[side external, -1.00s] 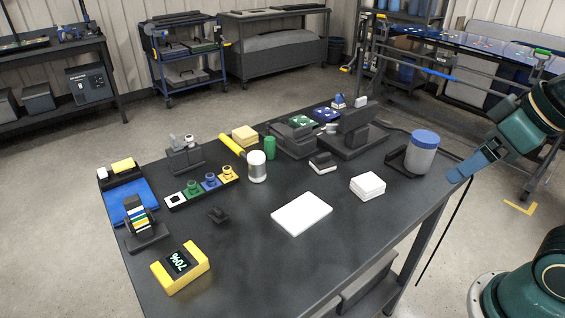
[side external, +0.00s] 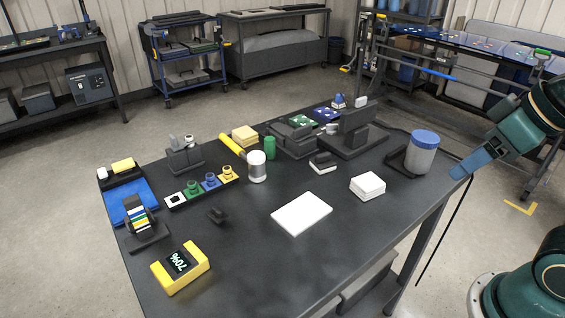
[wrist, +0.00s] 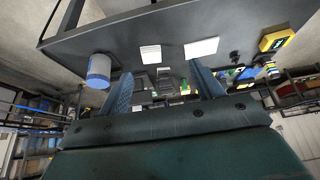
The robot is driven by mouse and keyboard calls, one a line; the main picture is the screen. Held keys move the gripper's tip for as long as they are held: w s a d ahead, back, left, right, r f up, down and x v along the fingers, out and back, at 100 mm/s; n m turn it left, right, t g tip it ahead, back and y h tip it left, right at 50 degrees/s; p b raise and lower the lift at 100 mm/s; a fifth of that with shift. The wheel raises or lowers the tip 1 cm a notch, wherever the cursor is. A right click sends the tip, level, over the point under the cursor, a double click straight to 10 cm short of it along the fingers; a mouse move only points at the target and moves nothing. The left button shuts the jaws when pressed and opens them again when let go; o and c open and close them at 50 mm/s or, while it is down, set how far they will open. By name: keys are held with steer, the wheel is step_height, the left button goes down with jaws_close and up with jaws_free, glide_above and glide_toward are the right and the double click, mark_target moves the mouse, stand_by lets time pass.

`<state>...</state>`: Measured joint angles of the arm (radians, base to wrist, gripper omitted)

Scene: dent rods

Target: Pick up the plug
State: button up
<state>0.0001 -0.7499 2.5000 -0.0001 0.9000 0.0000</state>
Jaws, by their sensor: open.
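No object is clearly recognisable as the plug. My gripper (side external: 463,171), with blue fingers, is beyond the table's right edge, far from these pieces. In the wrist view my gripper (wrist: 163,86) has its fingers apart with nothing held between them.
A blue-lidded jar (side external: 421,154) stands near the right edge, closest to my gripper. A white block (side external: 368,186) and white pad (side external: 302,214) lie flat. Dark fixtures (side external: 352,130) stand at the back. The front middle is clear.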

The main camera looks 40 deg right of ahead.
steer(key=w+a+r+m+g+y, duration=0.1)
steer(key=w+a+r+m, duration=0.2)
steer(key=w, duration=0.4)
steer(key=w+a+r+m+g+y, duration=0.1)
steer(key=w+a+r+m, duration=0.1)
steer(key=w+a, duration=0.45)
steer(key=w+a+r+m+g+y, duration=0.1)
steer(key=w+a+r+m, duration=0.2)
steer(key=w, duration=0.5)
steer(key=w+a+f+m+g, duration=0.3)
steer(key=w+a+f+m, duration=0.4)
steer(key=w+a+f, duration=0.5)
step_height(320, 180, down, 3)
steer(key=shift+w+a+f+m, duration=0.1)
steer(key=shift+w+a+m, duration=0.3)
steer(key=shift+w, duration=0.65)
steer(key=shift+f, duration=0.1)
